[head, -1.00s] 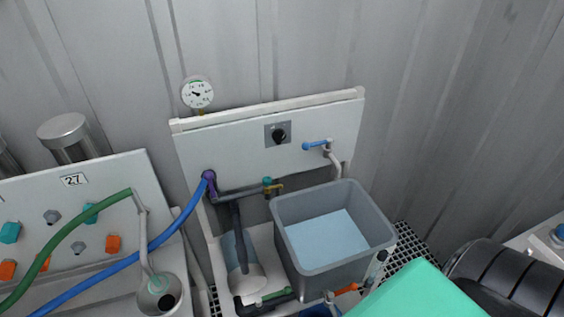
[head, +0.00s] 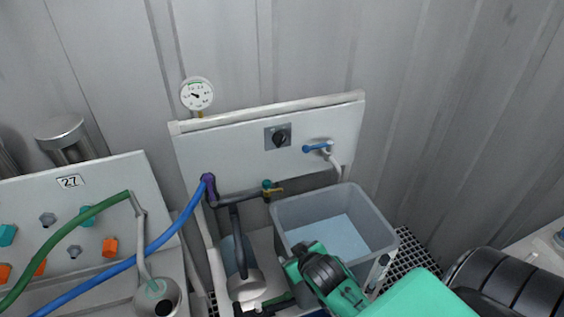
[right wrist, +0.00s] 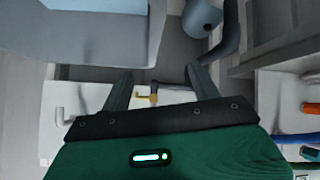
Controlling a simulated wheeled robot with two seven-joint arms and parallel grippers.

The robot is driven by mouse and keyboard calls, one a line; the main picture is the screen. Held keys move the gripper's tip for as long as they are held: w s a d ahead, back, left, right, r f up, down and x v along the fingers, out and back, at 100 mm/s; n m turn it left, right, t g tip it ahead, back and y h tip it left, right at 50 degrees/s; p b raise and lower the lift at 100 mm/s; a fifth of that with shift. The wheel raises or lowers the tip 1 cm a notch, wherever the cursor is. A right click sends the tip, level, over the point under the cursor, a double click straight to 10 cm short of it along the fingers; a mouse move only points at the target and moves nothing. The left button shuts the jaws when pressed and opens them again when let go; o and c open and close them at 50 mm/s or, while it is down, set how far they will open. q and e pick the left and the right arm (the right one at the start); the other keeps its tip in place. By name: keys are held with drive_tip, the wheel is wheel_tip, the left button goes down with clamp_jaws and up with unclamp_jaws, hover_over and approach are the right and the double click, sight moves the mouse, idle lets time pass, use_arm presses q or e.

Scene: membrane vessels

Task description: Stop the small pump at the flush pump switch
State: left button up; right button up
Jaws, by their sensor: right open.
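The flush pump switch (head: 279,138) is a dark rotary knob on a grey plate, set in the white back panel above the tank. The small pump is not clearly told apart; a pale rounded body (head: 246,287) with a dark pipe stands left of the tank. My right gripper (head: 296,264) is in front of the grey tank, below and apart from the switch. In the right wrist view its two fingers (right wrist: 160,82) are spread with nothing held between them; a brass valve shows beyond. My left gripper is not in view.
The grey tank (head: 384,242) holds water. A blue-handled tap (head: 318,147) is right of the switch, and a brass valve (head: 272,189) is below it. A gauge (head: 196,94) is above the panel. Blue (head: 165,238) and green (head: 62,232) hoses cross at left.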

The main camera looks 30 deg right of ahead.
drive_tip(key=w+d+r+t+h, duration=0.1)
drive_tip(key=w+d+r+t, duration=0.35)
drive_tip(key=w+r, duration=0.3)
drive_tip(key=t+h, duration=0.2)
drive_tip(key=t, duration=0.2)
approach(281, 142)
drive_tip(key=shift+m+g, duration=0.25)
drive_tip(key=shift+m, duration=0.05)
drive_tip(key=p+x, duration=0.1)
drive_tip(key=x, duration=0.3)
drive_tip(key=p+x, duration=0.1)
drive_tip(key=x, duration=0.4)
drive_tip(key=shift+w+d+r, duration=0.1)
drive_tip(key=shift+w+r, duration=0.1)
drive_tip(key=c, duration=1)
drive_tip(key=shift+o, duration=0.2)
drive_tip(key=shift+y, duration=0.4)
